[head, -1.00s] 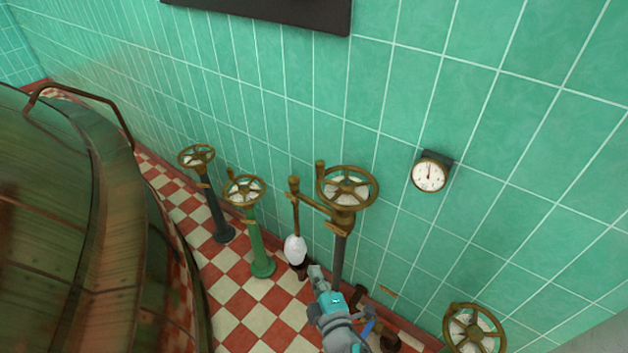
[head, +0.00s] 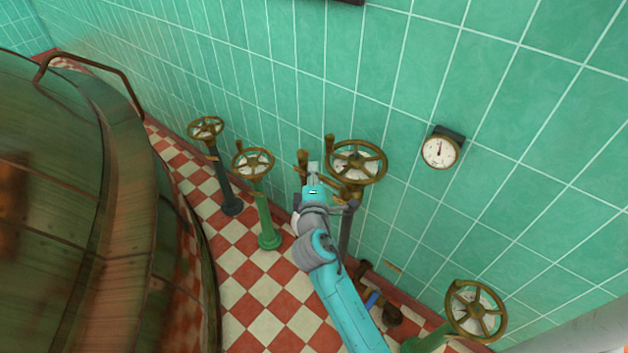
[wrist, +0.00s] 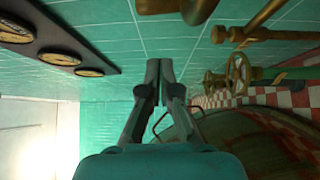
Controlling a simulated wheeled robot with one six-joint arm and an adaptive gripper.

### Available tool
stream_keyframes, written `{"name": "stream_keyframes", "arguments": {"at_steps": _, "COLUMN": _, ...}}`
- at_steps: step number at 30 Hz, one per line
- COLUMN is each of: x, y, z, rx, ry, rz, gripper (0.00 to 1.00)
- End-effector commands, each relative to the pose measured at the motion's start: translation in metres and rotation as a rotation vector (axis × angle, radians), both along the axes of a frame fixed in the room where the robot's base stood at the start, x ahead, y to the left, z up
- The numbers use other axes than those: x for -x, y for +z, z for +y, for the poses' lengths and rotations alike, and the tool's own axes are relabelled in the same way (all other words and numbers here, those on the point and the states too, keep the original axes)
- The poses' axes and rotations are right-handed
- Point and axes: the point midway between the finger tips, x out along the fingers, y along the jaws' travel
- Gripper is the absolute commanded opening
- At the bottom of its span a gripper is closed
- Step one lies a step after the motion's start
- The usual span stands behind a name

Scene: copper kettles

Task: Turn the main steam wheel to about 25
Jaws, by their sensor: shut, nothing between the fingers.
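Several brass handwheels stand along the tiled wall in the head view, and I read no label saying which is main steam. The largest upper one (head: 356,162) has a knob on its rim, a white dial under its spokes and a dark post. A round white gauge (head: 439,151) hangs on the wall to its right; its numbers are too small to read. My gripper (head: 314,168) is just left of the large wheel in the picture; contact cannot be told. In the wrist view its fingers (wrist: 160,68) are together and empty, with brass parts (wrist: 190,8) near the top edge.
Two smaller handwheels (head: 206,129) (head: 253,163) stand further left, and another (head: 475,309) at lower right. A big copper kettle (head: 60,200) fills the left side. A dark panel with round dials (wrist: 70,56) shows in the wrist view. Chequered floor (head: 262,325) lies between.

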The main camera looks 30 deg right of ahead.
Motion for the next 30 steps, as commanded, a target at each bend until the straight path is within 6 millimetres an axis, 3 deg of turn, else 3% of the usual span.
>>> {"name": "stream_keyframes", "arguments": {"at_steps": 7, "x": -0.037, "y": 0.000, "z": -0.027, "rx": 0.000, "ry": -0.004, "rz": 0.000, "gripper": 0.00}}
{"name": "stream_keyframes", "arguments": {"at_steps": 15, "x": -0.042, "y": 0.000, "z": -0.055, "rx": 0.001, "ry": -0.001, "rz": 0.001, "gripper": 0.00}}
{"name": "stream_keyframes", "arguments": {"at_steps": 30, "x": -0.045, "y": 0.000, "z": -0.063, "rx": -0.001, "ry": -0.001, "rz": 0.001, "gripper": 0.00}}
